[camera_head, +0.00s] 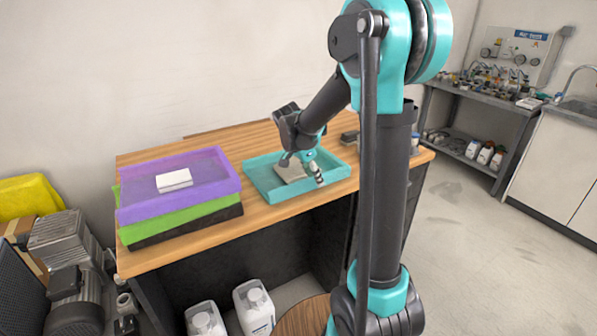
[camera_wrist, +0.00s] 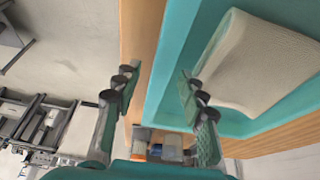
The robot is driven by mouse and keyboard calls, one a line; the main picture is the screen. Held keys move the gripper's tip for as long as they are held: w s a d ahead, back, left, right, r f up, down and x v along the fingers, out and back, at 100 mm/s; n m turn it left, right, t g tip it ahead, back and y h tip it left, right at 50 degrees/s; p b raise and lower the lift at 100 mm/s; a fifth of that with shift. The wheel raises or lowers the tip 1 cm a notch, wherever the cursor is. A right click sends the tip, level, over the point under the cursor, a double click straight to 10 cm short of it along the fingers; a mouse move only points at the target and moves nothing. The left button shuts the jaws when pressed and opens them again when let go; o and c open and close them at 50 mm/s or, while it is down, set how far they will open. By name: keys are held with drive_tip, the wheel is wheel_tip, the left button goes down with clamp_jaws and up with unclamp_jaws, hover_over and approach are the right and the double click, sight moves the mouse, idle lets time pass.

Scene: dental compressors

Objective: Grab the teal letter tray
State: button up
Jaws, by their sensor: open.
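The teal letter tray (camera_head: 262,182) lies on the wooden desktop, right of a stack of other trays. In the wrist view its teal rim (camera_wrist: 171,62) runs between my two fingers. A pale beige textured item (camera_head: 291,171) lies inside the tray; it also shows in the wrist view (camera_wrist: 262,62). My gripper (camera_head: 317,177) is over the tray's front right side. In the wrist view my gripper (camera_wrist: 158,84) is open, one finger outside the rim and one on the tray's inner side. I cannot tell whether either finger touches it.
A purple tray (camera_head: 205,186) with a white box (camera_head: 174,181) sits on green (camera_head: 190,219) and black trays to the left. A dark object (camera_head: 349,137) is at the desk's back right. White jugs (camera_head: 254,305) stand below. Floor at right is clear.

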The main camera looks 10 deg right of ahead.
drive_tip(key=shift+x, duration=0.8)
drive_tip(key=shift+c, duration=0.2)
clamp_jaws()
